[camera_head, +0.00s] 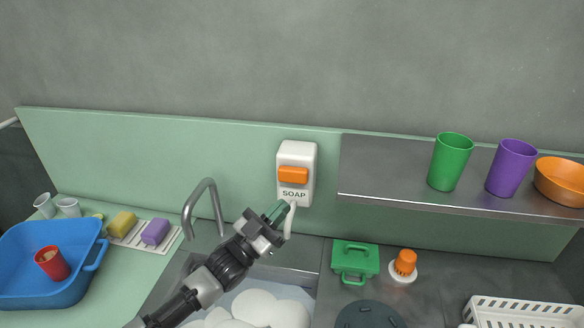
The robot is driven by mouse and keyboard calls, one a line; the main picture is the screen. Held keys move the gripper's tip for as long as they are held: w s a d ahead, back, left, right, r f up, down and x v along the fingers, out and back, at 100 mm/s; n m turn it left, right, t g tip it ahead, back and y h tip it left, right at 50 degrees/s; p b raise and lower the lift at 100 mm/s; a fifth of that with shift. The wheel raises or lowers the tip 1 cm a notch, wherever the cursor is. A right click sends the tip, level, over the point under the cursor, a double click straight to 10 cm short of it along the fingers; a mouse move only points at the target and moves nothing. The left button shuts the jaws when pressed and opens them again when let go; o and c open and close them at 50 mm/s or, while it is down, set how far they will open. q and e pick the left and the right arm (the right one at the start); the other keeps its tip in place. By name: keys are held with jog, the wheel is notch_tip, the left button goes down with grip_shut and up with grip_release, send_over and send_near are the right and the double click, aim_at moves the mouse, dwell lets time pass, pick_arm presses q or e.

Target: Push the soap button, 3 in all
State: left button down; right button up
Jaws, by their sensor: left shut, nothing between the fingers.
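The white soap dispenser (309,175) with the word SOAP is mounted on the green backsplash. Its orange button (293,175) faces out on the upper part. My left gripper (287,209) is shut and empty, just below the dispenser and under the button, apart from the button. A whitish strand or spout hangs below the dispenser beside the fingertips; the gripper partly hides it. My right gripper is not in view.
A curved metal faucet (205,201) stands left of my gripper. White foam (262,309) fills the sink below. A metal shelf (390,180) with cups (451,161) juts out at the right. A green box (355,258) and an orange-topped brush (405,263) sit on the counter.

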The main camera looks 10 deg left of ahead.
aim_at(293, 175)
pick_arm(q)
jog(key=shift+s+a+f, duration=0.1)
jog(key=shift+s, duration=0.25)
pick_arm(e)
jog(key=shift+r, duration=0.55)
pick_arm(q)
jog(key=shift+w, duration=0.1)
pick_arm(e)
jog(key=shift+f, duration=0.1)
pick_arm(q)
jog(key=w+b, duration=0.1)
jog(key=w, duration=0.1)
jog(key=w+b, duration=0.4)
jog(key=w, duration=0.1)
jog(key=shift+f, duration=0.3)
jog(key=shift+w+r+b, duration=0.2)
jog(key=shift+w+b, duration=0.35)
jog(key=shift+w, duration=0.1)
jog(key=shift+w+r, duration=0.1)
jog(key=shift+w, duration=0.1)
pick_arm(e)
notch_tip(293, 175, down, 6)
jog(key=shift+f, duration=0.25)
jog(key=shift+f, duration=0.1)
